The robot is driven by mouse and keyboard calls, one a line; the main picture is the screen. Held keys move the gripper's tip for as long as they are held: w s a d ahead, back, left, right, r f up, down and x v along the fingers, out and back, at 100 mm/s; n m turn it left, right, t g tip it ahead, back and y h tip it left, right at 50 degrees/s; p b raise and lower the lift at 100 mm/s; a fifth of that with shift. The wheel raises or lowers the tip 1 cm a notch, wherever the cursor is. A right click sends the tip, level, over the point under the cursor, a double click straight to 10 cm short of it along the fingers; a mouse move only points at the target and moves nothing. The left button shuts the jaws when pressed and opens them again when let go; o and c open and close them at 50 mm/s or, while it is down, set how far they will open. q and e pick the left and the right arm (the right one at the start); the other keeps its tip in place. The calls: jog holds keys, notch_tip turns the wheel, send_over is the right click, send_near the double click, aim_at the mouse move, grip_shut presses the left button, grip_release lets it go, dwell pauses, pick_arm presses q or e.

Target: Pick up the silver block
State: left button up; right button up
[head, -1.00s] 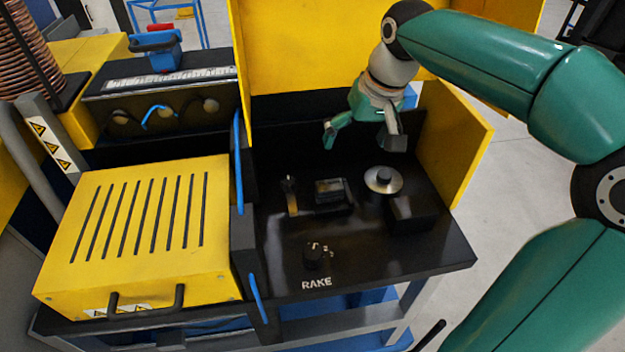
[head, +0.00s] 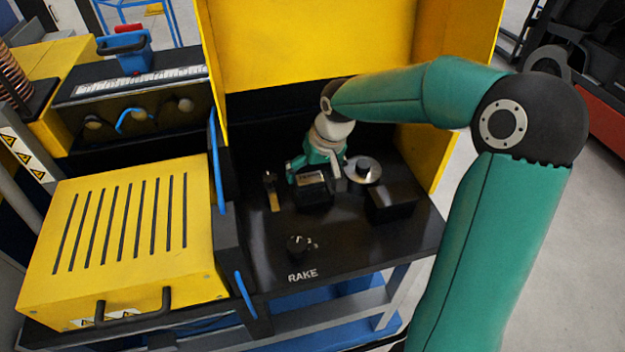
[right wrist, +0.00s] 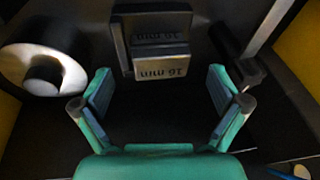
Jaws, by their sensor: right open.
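The silver block (head: 311,178) sits on the black worktop, in or against a dark holder. In the right wrist view the block (right wrist: 161,66) is grey and marked "16 mm", with a taller dark holder (right wrist: 152,22) behind it bearing the same mark. My right gripper (head: 316,172) is low over the worktop at the block, its fingers partly covering it in the head view. In the right wrist view my right gripper (right wrist: 161,88) is open and empty, and the block lies just beyond the gap between the fingertips, apart from both. My left gripper is not in view.
A round silver disc (head: 362,171) with a dark knob stands close right of the block. A black box (head: 391,203) is at the right, and a small upright piece (head: 271,192) at the left. A yellow guard (head: 310,50) rises behind. The front worktop is mostly clear.

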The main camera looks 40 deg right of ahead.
jog(key=shift+x, duration=1.05)
grip_shut()
